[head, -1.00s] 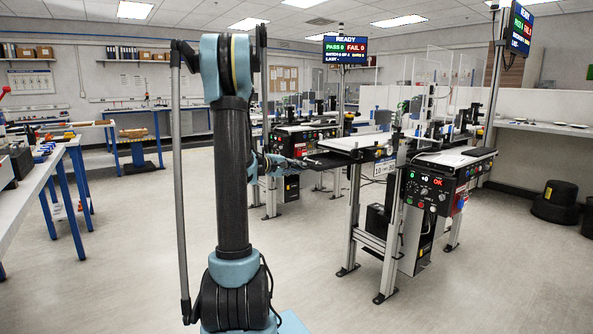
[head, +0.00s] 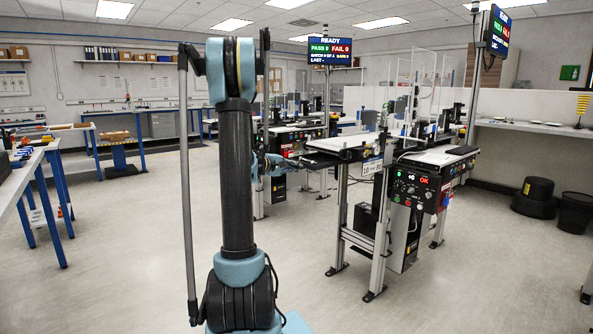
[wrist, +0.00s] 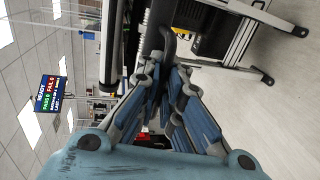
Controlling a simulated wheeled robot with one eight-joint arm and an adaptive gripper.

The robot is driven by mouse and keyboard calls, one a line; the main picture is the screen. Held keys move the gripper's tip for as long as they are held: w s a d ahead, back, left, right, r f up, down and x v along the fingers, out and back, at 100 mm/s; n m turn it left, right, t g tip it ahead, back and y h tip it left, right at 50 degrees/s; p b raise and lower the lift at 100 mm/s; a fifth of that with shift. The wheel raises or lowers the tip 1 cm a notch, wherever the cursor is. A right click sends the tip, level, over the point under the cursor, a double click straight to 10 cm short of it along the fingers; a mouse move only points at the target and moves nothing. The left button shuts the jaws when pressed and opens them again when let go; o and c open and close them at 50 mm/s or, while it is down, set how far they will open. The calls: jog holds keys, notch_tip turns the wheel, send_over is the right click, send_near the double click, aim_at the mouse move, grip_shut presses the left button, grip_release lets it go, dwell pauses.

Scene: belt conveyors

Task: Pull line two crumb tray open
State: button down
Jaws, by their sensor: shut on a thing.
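My gripper (wrist: 163,72) is shut on a dark curved handle (wrist: 170,40) in the wrist view, its blue fingers closed around it. I take this as the crumb tray's handle, though the fingers partly hide it. In the head view my gripper (head: 272,163) is small and partly behind my arm, at the left end of the nearer conveyor. A dark flat piece (head: 318,159), which looks like the crumb tray, juts left from under that conveyor's white top (head: 338,143). How far it is out is hard to tell.
A control box with lit buttons (head: 416,189) hangs on the near conveyor's front. Its metal legs (head: 379,240) stand on open floor. Dark bins (head: 534,197) stand at right and blue-legged benches (head: 52,205) at left. The floor in front is clear.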

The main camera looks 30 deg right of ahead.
jog(key=c, duration=2)
grip_release()
jog(key=shift+c, duration=0.2)
jog(key=v, duration=1.1)
jog(key=shift+a, duration=0.45)
jog(key=s+a+f+y, duration=0.5)
jog(key=s+a+f, duration=0.1)
jog(key=s+a, duration=0.5)
jog(key=s+a+f+m+y, duration=0.1)
jog(key=s+a+f+y, duration=0.4)
jog(key=s+a, duration=0.5)
jog(key=s+a+f+y, duration=0.5)
jog(key=s+a+f, duration=0.2)
jog(key=s+a, duration=0.4)
jog(key=shift+s+a+f+m, duration=0.3)
jog(key=shift+s+a, duration=0.1)
jog(key=shift+s, duration=0.35)
